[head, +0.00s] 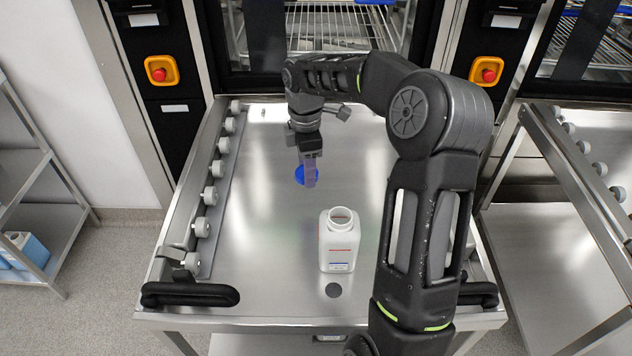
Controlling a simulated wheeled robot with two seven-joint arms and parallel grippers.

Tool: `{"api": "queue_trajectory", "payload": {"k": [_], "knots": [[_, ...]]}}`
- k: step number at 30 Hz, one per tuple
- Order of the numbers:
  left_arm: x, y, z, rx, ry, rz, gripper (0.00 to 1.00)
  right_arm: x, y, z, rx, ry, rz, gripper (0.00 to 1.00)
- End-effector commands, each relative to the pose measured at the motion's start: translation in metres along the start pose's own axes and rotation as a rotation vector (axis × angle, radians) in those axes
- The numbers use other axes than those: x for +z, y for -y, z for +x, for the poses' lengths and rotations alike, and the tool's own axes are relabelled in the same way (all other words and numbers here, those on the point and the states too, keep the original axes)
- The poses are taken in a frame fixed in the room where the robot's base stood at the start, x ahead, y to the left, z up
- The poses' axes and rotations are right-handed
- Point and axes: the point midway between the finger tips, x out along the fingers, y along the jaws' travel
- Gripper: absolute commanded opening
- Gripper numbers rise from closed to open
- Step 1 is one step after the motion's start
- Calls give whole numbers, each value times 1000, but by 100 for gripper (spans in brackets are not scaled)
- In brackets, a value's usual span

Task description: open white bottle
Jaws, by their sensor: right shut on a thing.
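A white bottle (338,243) stands upright on the steel table, with its round mouth open and no cap on it. A blue cap (301,175) is at my right gripper (308,180), behind the bottle and a little to its left. The right gripper points down and is shut on the blue cap, apart from the bottle. I cannot tell whether the cap touches the table. My left gripper is not in view.
The steel table (262,260) has a row of grey rollers (209,196) along its left side and black handles (190,294) at the front. Washers with red buttons (159,75) stand behind. Free room lies left of the bottle.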

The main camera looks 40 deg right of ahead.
Motion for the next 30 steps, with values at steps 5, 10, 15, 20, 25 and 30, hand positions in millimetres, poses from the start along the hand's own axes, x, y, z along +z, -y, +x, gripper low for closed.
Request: {"api": "queue_trajectory", "payload": {"k": [5,10,15,20,25,30], "knots": [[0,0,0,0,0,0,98,0,0,4,-2,0,1,1],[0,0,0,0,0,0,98,0,1,27,-6,0,1,1],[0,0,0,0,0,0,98,0,1,56,-4,0,3,1],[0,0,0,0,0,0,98,0,0,63,-2,0,3,1],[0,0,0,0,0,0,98,0,0,63,-1,0,3,1],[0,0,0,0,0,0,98,0,1,75,-3,0,2,1]]}}
